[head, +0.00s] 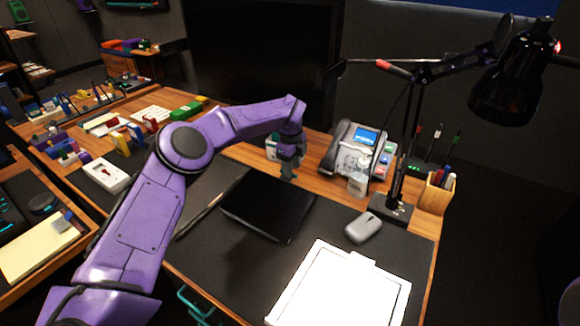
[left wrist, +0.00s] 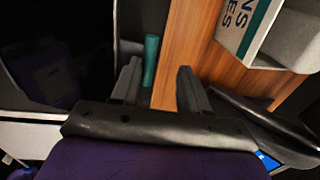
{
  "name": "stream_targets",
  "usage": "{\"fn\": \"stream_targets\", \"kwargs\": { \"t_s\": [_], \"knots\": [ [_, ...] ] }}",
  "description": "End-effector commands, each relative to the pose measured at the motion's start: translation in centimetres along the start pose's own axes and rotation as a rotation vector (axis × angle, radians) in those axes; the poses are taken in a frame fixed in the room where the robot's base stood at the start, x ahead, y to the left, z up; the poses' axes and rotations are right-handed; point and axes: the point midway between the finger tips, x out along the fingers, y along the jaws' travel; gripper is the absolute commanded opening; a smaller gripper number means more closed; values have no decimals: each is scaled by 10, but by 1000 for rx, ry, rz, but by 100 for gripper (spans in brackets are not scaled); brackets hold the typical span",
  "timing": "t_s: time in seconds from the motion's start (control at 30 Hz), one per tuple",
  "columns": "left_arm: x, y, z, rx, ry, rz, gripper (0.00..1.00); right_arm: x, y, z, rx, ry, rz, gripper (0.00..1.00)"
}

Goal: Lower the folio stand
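The folio (head: 266,210) is a black slab on the dark desk mat; I cannot tell how far its stand is raised. My left gripper (head: 289,172) is at the folio's far edge, pointing down. In the left wrist view the two grey fingers (left wrist: 158,85) are apart. A small teal piece (left wrist: 152,58) shows between them, nearer the left finger; I cannot tell whether they touch. A dark glossy panel (left wrist: 45,75) with a purple reflection fills the left of that view. My right gripper is not in view.
A desk phone (head: 358,150), a lamp base (head: 391,209) and a pen cup (head: 435,193) stand to the right. A grey mouse (head: 362,228) and a white tray (head: 340,290) lie nearer. A white-and-green box (left wrist: 262,30) is close to the gripper.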

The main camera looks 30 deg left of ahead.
Motion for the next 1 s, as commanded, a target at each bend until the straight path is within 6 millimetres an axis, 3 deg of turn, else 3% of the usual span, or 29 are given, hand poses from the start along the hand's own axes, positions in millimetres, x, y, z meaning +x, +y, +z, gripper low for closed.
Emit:
{"fn": "stream_targets", "kwargs": {
  "t_s": [0.03, 0.67, 0.83, 1.0],
  "knots": [
    [18, 8, -4, 8, 4, 31, 42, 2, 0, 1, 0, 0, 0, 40],
    [17, 10, -2, -1, 5, 36, 42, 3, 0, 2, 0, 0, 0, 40],
    [-7, 10, -2, -1, 5, 27, 42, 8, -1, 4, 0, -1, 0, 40],
    [-56, 9, -2, -3, 2, 9, 42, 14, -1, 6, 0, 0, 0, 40]
  ]
}}
